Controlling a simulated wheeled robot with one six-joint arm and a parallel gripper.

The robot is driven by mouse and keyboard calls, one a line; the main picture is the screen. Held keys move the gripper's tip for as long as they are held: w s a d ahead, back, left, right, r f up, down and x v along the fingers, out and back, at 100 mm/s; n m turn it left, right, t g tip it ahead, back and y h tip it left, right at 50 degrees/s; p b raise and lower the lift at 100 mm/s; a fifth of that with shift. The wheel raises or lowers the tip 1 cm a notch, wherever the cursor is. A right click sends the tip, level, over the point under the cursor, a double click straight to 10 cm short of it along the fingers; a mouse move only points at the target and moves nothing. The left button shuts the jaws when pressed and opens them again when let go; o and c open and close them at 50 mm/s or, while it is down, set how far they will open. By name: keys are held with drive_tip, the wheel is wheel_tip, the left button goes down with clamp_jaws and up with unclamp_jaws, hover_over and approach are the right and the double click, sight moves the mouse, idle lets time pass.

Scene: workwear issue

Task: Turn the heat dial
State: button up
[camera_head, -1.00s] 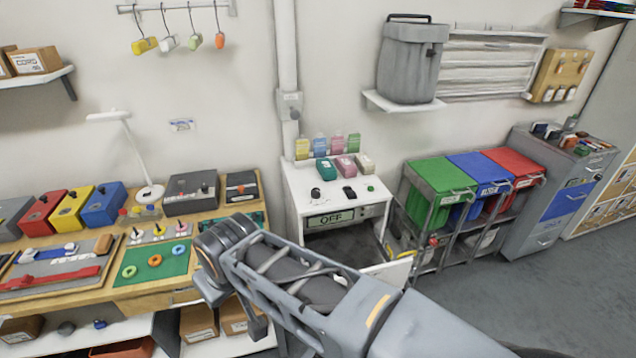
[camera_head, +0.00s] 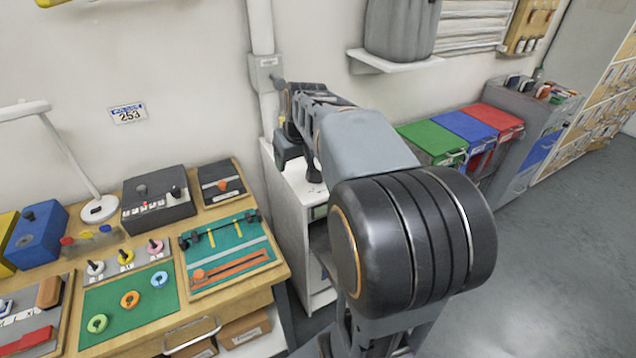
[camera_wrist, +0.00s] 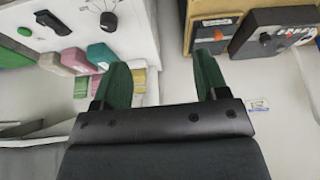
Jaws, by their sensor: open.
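A black round dial (camera_wrist: 108,21) stands on the white cabinet top (camera_wrist: 85,12), at the upper left of the wrist view. In the head view, a black knob (camera_head: 314,173) on the white cabinet (camera_head: 297,210) shows just beside my arm; most of that top is hidden. I cannot read a heat label. My gripper (camera_wrist: 163,78) is open, with two green fingers apart and nothing between them. It is apart from the dial, which lies beyond the left finger in the wrist view.
A grey control box (camera_head: 157,201) stands on the wooden bench to the left. Colored bins (camera_head: 432,138) stand right.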

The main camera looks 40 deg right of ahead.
drive_tip(key=w+d+f+b, duration=0.1)
drive_tip(key=w+d+f, duration=0.15)
drive_tip(key=d, duration=0.45)
drive_tip(key=w+d+f+b, duration=0.2)
drive_tip(key=d+f, duration=0.1)
drive_tip(key=d, duration=0.3)
drive_tip(key=shift+m, duration=0.3)
drive_tip(key=x, duration=0.6)
drive_tip(key=p+x, duration=0.1)
drive_tip(key=x, duration=0.6)
drive_tip(key=shift+w+d+f, duration=0.2)
drive_tip(key=shift+w+d, duration=0.05)
drive_tip(key=shift+w, duration=0.1)
drive_tip(key=shift+c, duration=0.5)
drive_tip(key=c, duration=0.8)
